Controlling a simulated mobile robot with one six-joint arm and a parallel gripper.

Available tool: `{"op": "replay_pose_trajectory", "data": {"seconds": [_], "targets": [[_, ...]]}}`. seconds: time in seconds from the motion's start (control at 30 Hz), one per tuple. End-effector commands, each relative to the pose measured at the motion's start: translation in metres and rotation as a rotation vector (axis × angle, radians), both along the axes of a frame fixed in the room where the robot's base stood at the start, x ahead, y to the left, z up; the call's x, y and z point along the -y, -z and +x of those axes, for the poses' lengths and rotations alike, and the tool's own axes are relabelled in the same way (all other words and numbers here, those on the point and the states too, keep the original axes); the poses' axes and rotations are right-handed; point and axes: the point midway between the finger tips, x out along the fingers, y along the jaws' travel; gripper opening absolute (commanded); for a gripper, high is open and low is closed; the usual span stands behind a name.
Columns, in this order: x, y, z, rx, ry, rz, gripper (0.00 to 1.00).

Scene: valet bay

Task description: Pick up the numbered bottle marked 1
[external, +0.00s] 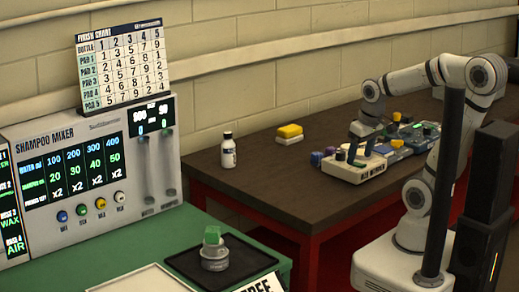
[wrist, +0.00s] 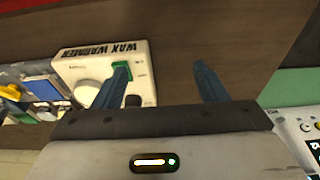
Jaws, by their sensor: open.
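A small white bottle with a dark cap (external: 228,152) stands upright on the brown bench in the external view, near the wall at the bench's left part. Any number on it is too small to read. No bottle shows in the wrist view. My gripper (external: 352,150) is over the right part of the bench, well to the right of the bottle, pointing down. In the wrist view my gripper (wrist: 162,78) has its two blue fingers spread apart, with nothing between them but bare bench further off.
The white wax warmer (wrist: 75,68) lies below my left finger in the wrist view; it also shows in the external view (external: 350,172). A yellow block (external: 290,131) sits behind. The green bench holds the shampoo mixer (external: 90,165) and a black mat (external: 250,258). Brown bench around the bottle is clear.

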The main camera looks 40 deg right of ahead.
Motion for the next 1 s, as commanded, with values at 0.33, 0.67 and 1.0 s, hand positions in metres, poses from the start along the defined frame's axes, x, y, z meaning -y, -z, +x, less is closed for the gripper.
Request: {"op": "replay_pose_trajectory", "data": {"seconds": [0.33, 0.67, 1.0], "targets": [[-0.028, -0.047, 0.118, 0.043, -0.104, 0.006, 0.66], [-0.089, -0.058, 0.273, 0.108, -0.241, 0.015, 0.66], [-0.149, -0.030, 0.373, 0.162, -0.340, 0.022, 0.66]]}}
